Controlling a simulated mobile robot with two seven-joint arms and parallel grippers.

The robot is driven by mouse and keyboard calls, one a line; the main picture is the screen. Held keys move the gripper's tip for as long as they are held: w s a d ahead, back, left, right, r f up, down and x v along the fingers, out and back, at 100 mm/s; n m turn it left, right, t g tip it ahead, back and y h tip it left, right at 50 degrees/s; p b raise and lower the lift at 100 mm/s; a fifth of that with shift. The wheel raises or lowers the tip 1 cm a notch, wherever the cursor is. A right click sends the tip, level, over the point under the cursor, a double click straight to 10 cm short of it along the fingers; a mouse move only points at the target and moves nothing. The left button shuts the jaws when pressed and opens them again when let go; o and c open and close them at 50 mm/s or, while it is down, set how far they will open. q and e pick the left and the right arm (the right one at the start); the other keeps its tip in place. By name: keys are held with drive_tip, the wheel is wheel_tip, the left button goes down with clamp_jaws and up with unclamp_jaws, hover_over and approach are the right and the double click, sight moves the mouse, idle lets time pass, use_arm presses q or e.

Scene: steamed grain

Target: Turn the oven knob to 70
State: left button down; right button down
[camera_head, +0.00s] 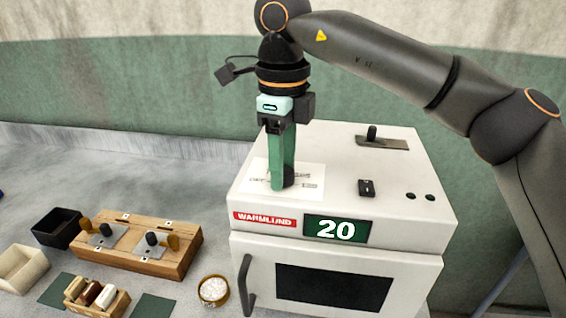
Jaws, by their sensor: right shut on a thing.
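The white oven (410,230) stands on the counter, with a display (337,229) on its front that reads 20. My right gripper (283,184) points straight down over the left part of the oven's top. Its green fingers are shut on the dark oven knob (289,181), which they partly hide. A white sheet with printed marks (312,184) lies around the knob on the oven top. My left gripper is not in view.
On the oven top are a black slider (372,133), a small black switch (367,188) and two dark buttons. Left of the oven are a wooden block (150,262), a bowl of white grains (214,291), a small wooden rack (97,299), a black box (57,228) and a cream box (22,268).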

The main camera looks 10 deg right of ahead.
drive_tip(key=shift+m, duration=0.3)
drive_tip(key=shift+c, duration=1.9)
unclamp_jaws()
wheel_tip(320, 180, up, 12)
drive_tip(key=p, duration=0.2)
drive_tip(key=shift+r+p, duration=0.25)
drive_tip(key=shift+p, duration=0.1)
